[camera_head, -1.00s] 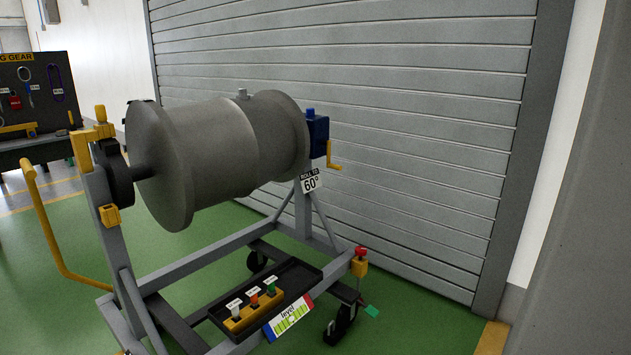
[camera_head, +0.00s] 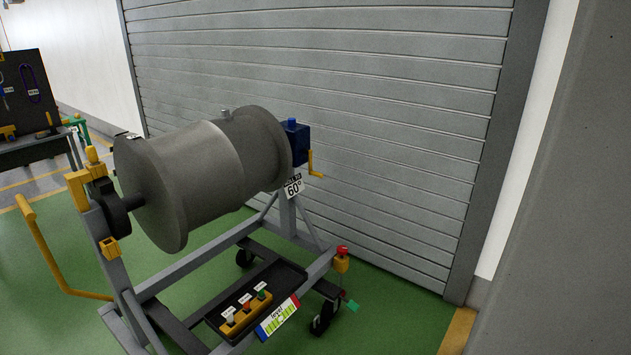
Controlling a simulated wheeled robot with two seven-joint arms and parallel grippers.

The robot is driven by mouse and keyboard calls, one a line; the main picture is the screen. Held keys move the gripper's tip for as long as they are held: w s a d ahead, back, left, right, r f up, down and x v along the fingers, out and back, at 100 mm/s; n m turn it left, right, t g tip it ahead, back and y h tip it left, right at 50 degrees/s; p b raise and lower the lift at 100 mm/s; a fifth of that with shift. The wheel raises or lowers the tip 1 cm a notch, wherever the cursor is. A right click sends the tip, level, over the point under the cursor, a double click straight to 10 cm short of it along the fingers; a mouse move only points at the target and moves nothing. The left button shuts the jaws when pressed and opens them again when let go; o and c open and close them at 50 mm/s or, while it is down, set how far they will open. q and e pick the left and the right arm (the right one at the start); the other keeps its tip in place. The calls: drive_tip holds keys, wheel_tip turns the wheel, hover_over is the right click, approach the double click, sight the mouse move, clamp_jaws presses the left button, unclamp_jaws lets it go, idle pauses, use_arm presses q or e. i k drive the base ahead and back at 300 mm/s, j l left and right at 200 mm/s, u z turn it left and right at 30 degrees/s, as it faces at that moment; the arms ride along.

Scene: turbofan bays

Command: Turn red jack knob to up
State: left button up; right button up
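A red jack knob (camera_head: 342,249) sits on top of a small yellow block (camera_head: 341,263) at the right front corner of the grey engine stand (camera_head: 165,284). Which way the knob is turned is too small to tell. A small green tab (camera_head: 352,306) shows low beside the caster below it. Neither of my grippers is in view.
A grey drum-shaped engine (camera_head: 195,175) lies across the stand, with a blue gearbox and yellow crank (camera_head: 315,165) at its right end. Green floor right of the knob is clear, up to a wall.

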sight(342, 250)
drive_tip(key=i+l, duration=0.3)
drive_tip(key=i+l+u, duration=0.15)
drive_tip(key=i+l, duration=0.15)
drive_tip(key=l, duration=0.2)
drive_tip(key=i+l, duration=0.3)
drive_tip(key=l, duration=0.15)
drive_tip(key=i+l+u, duration=0.2)
drive_tip(key=i, duration=0.3)
drive_tip(key=i+l+u, duration=0.15)
drive_tip(key=i+l, duration=0.2)
drive_tip(key=i, duration=0.15)
drive_tip(key=i+j, duration=0.15)
drive_tip(key=i, duration=0.25)
drive_tip(key=i+j+u, duration=0.15)
drive_tip(key=i, duration=0.2)
